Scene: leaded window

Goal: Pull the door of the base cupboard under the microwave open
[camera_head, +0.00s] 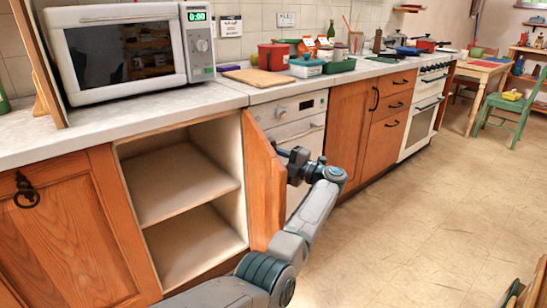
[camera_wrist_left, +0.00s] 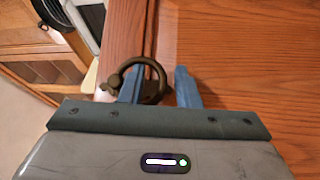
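The microwave (camera_head: 125,55) stands on the counter, with the base cupboard (camera_head: 185,185) below it. The cupboard's wooden door (camera_head: 263,185) stands wide open, swung out to the right, and shows two empty pale shelf spaces. My left gripper (camera_head: 287,160) is at the door's outer face, near its upper part. In the left wrist view, the dark ring handle (camera_wrist_left: 161,77) is at my left gripper's fingers (camera_wrist_left: 158,88). The fingers are apart, with the ring overlapping the left finger and its right side in the gap. My right gripper is not in view.
A dishwasher-like white appliance (camera_head: 300,108) is just beyond the open door. A closed cupboard door (camera_head: 70,235) with a ring handle is at left. A green chair (camera_head: 505,115) and table stand far right.

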